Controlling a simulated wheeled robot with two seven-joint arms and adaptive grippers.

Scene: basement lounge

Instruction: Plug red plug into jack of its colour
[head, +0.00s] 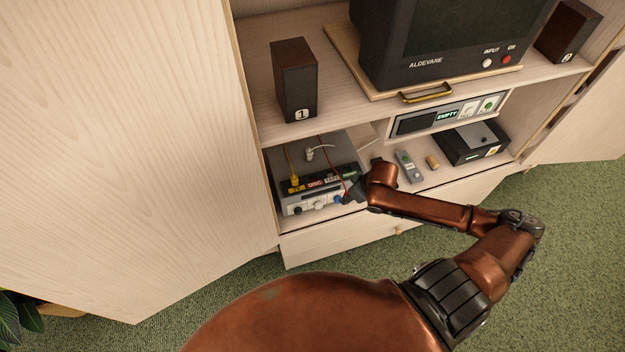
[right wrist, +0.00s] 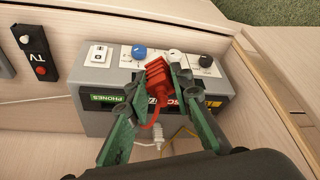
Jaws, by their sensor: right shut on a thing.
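A grey box (head: 348,148) with knobs on its front stands on the lower cabinet shelf. Its label strip has a green PHONES label (right wrist: 107,98), a red label reading DISC (head: 315,183) and a yellow label (right wrist: 214,104). My right gripper (right wrist: 158,77) is shut on the red plug (right wrist: 156,73), above the box close to the red label. The red cable (right wrist: 151,116) trails from the plug. The gripper (head: 353,189) also shows at the box's right end in the head view. The red jack's opening is hidden, and contact cannot be told. My left gripper is out of view.
The cabinet's left door (head: 130,130) stands open.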

